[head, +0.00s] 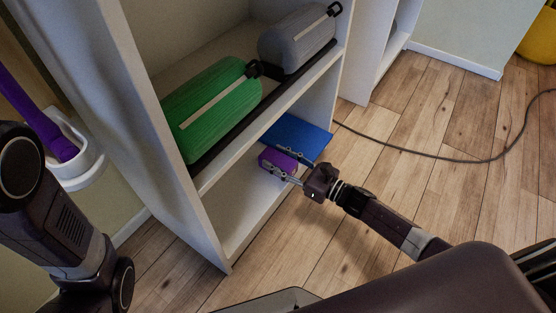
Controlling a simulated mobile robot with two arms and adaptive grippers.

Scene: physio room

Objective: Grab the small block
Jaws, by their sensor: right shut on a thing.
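The small block is purple (277,160) and sits at the lower shelf of the white shelf unit, in front of a blue flat item (297,135). My right gripper (291,164) reaches in from the right and is shut on the purple block, with one finger along its far side and one along its near side. Whether the block touches the shelf floor is hard to tell. My left arm shows at the left edge, but its gripper is not in view.
A green roll bag (212,108) and a grey roll bag (297,38) lie on the shelf above. The white shelf unit's side panel (150,120) stands at the left. A dark cable (440,156) crosses the wooden floor. A white holder (78,172) with a purple item stands at far left.

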